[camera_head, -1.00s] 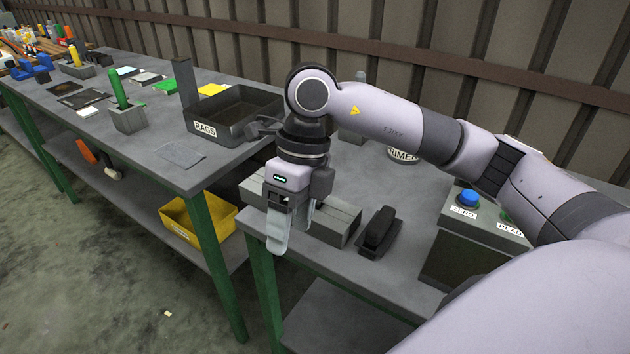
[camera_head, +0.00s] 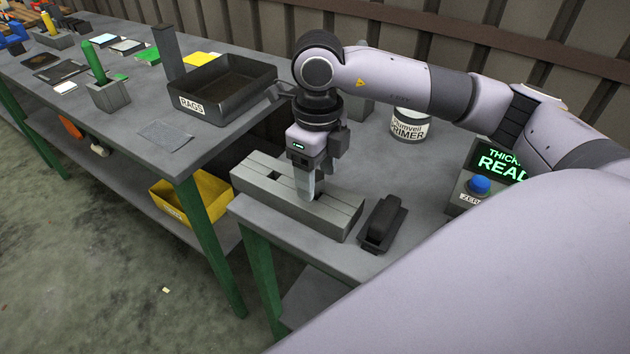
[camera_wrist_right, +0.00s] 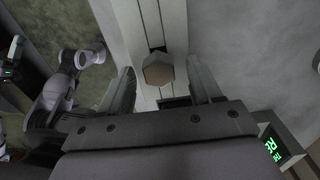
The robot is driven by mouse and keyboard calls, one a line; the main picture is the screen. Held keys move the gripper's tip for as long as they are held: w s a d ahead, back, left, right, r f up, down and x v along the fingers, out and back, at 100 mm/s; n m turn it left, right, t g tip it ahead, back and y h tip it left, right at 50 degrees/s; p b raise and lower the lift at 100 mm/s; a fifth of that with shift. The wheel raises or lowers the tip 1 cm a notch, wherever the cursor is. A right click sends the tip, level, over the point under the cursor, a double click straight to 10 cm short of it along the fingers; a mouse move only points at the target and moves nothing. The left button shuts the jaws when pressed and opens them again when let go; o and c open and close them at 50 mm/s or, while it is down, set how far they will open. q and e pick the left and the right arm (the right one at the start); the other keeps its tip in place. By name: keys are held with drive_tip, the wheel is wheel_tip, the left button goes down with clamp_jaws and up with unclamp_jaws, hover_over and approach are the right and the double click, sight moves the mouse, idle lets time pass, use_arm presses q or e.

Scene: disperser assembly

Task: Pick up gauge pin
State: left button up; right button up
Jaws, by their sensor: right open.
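A small hexagonal, brownish head, which looks like the top of the gauge pin (camera_wrist_right: 158,69), shows in the right wrist view between my right gripper's fingers, apart from both. It stands at a slotted grey block (camera_head: 338,213) on the near table. The pin's lower part is hidden. In the head view I cannot make the pin out behind my fingers. My right gripper (camera_head: 307,192) is open and points down over the block; its two fingers also show in the right wrist view (camera_wrist_right: 161,84). Part of my left arm shows at the left of the right wrist view; its jaws are unclear.
A black holder (camera_head: 383,223) lies right of the block. A black rags bin (camera_head: 228,103) is on the far table, and a yellow bin (camera_head: 207,192) sits on the shelf below.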

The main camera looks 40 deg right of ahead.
drive_tip(key=shift+f, duration=0.8)
clamp_jaws()
drive_tip(key=shift+w+r, duration=0.1)
drive_tip(key=shift+r, duration=0.05)
drive_tip(key=shift+r, duration=0.65)
wheel_tip(320, 180, up, 9)
drive_tip(key=shift+f, duration=0.1)
wheel_tip(320, 180, up, 9)
drive_tip(key=p, duration=0.2)
